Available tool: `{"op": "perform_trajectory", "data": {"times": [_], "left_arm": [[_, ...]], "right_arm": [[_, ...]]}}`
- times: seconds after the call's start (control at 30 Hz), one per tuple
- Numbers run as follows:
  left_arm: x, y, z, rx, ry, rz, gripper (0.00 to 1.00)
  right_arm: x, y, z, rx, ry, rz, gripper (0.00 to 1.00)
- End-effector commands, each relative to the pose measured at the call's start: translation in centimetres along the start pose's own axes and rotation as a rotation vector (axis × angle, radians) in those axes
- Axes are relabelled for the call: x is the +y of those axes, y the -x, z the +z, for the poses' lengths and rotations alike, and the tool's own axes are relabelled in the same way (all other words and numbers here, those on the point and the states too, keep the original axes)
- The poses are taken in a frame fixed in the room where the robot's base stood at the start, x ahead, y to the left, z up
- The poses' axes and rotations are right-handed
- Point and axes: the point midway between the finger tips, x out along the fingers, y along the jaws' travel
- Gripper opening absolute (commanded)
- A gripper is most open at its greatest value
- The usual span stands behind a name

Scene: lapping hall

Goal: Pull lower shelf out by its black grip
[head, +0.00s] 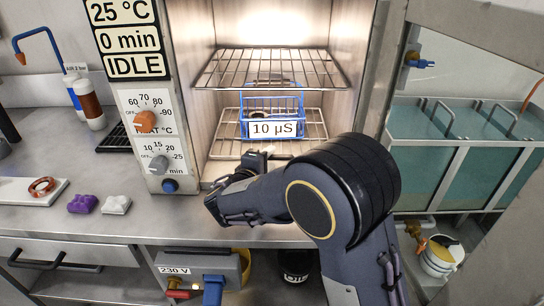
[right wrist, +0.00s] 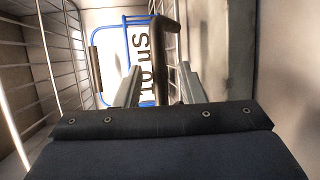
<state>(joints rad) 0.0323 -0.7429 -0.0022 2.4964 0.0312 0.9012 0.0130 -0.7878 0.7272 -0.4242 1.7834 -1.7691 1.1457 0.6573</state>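The lower shelf (head: 312,122) is a wire rack inside the lit cabinet, bearing a blue wire basket (head: 262,104) labelled 10 µS. In the head view my right gripper (head: 256,160) is at the shelf's front edge, partly hidden by my own wrist. In the right wrist view, the dark bar-shaped grip (right wrist: 164,45) stands between the two grey fingers of my right gripper (right wrist: 160,84). A gap shows between the left finger and the grip, so the gripper is open around it. My left gripper is out of view.
An upper wire shelf (head: 240,70) sits above the basket. The cabinet's open door (head: 470,22) stands at the right. A control panel with knobs (head: 150,130) is left of the opening. Purple and white pieces lie on the steel bench (head: 75,165) at left.

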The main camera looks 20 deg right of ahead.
Motion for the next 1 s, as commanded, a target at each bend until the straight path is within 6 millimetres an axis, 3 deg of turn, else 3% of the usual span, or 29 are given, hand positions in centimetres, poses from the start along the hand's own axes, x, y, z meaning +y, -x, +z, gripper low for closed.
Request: {"op": "perform_trajectory", "data": {"times": [0.2, 0.47, 0.73, 1.0], "left_arm": [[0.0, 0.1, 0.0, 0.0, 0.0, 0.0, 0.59], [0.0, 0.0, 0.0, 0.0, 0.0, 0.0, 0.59], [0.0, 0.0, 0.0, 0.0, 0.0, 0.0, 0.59], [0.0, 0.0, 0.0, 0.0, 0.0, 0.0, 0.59]], "right_arm": [[0.0, -1.9, 0.0, -0.001, 0.0, 0.0, 0.36], [0.0, -2.0, 0.0, 0.0, 0.0, 0.0, 0.36], [0.0, -2.0, 0.0, 0.0, 0.0, 0.0, 0.02], [0.0, -2.0, 0.0, 0.0, 0.0, -0.001, 0.0]]}}
